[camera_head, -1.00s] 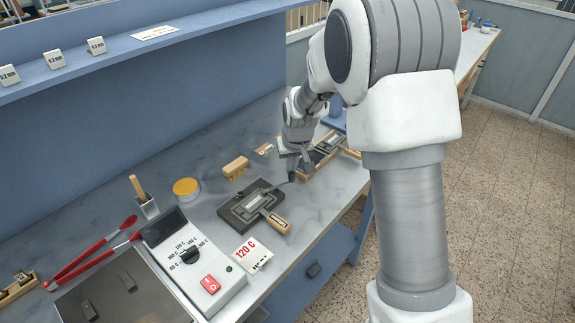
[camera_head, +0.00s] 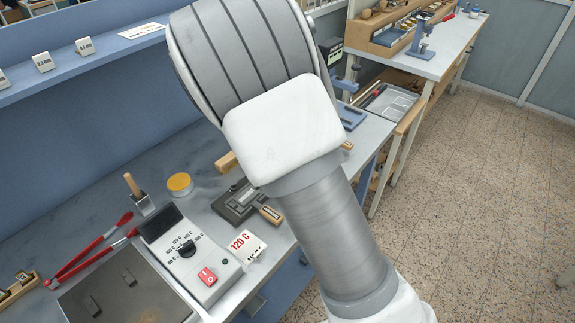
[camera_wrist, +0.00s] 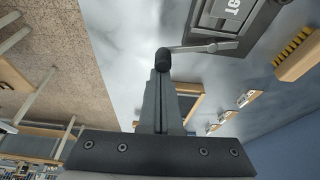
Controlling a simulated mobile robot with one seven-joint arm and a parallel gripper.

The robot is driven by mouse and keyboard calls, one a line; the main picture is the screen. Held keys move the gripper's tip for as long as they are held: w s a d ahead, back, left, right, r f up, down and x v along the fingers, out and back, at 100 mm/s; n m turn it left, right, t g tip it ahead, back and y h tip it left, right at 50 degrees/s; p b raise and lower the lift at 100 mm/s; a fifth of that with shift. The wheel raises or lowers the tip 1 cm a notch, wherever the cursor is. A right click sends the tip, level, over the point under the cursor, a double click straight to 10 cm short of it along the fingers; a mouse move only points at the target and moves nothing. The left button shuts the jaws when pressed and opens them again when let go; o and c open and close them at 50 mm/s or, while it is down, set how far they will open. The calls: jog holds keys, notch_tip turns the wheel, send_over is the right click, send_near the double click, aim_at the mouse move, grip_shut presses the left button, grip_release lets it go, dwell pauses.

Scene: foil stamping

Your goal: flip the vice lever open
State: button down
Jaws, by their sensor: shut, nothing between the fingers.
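The vice (camera_head: 236,204) is a dark grey block on the bench, partly hidden by my arm in the head view. In the wrist view its dark frame (camera_wrist: 262,38) holds a grey plate with lettering. The vice lever (camera_wrist: 205,47) is a metal bar sticking out to the left, with a black knob (camera_wrist: 163,59) at its end. My gripper (camera_wrist: 161,76) is shut and empty, its fingertips right at the knob. I cannot tell whether they touch it. The gripper is hidden in the head view.
A wooden-handled piece (camera_head: 270,214) and a 120 C card (camera_head: 246,246) lie near the vice. A wooden block (camera_wrist: 298,56) shows in the wrist view.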

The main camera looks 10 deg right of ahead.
jog(key=shift+s+a+r+m, duration=0.15)
jog(key=shift+s+m, duration=0.2)
jog(key=shift+m, duration=0.25)
jog(key=shift+s+a+p, duration=0.1)
jog(key=shift+s+p, duration=0.2)
jog(key=shift+p, duration=0.1)
jog(key=shift+a, duration=0.1)
jog(key=w+d, duration=0.2)
jog(key=d, duration=0.1)
jog(key=shift+w+d+b, duration=0.2)
jog(key=shift+d+b, duration=0.1)
jog(key=shift+b, duration=0.1)
jog(key=v, duration=1)
jog(key=shift+a+p, duration=0.4)
jog(key=shift+p, duration=0.05)
jog(key=shift+w, duration=0.1)
